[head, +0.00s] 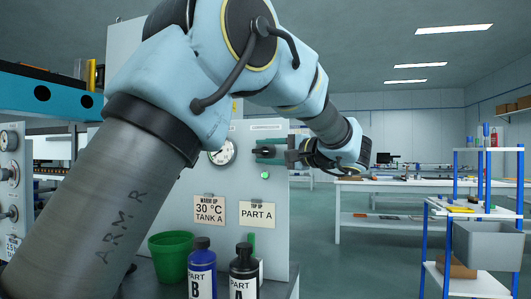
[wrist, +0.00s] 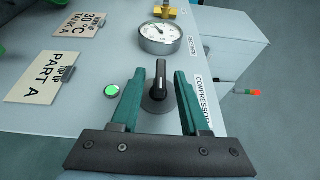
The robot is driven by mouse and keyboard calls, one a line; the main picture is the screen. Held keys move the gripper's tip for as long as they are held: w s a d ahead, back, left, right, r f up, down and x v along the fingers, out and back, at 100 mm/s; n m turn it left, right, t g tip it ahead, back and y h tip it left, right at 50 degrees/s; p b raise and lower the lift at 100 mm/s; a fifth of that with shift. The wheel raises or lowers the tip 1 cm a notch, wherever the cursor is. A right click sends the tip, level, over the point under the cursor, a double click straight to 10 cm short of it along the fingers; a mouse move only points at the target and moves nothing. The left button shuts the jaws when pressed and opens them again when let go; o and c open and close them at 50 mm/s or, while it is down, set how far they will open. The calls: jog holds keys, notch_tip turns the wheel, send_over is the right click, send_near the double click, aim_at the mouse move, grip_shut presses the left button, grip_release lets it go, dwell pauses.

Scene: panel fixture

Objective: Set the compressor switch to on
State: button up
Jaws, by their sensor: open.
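The compressor switch (wrist: 160,92) is a black rotary knob with a raised bar handle, beside the label COMPRESSOR (wrist: 203,98). In the wrist view its bar runs nearly up and down the picture. My gripper (wrist: 160,78) is open. Its two green fingers stand either side of the knob, with a visible gap on each side. In the head view my gripper (head: 268,154) is at the upper right of the panel and largely hides the switch. A bright green lamp (wrist: 112,91) sits beside the switch; it also shows in the head view (head: 265,175).
A round gauge (wrist: 160,36) is on the panel (head: 225,180) near the switch. Cards read TANK A (head: 210,209) and PART A (head: 257,214). A green pot (head: 170,257), a blue bottle (head: 202,270) and a black bottle (head: 244,272) stand below, in front of the panel.

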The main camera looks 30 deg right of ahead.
jog(key=b+v, duration=0.1)
jog(key=v, duration=0.9)
jog(key=shift+s, duration=0.4)
jog(key=shift+d, duration=0.15)
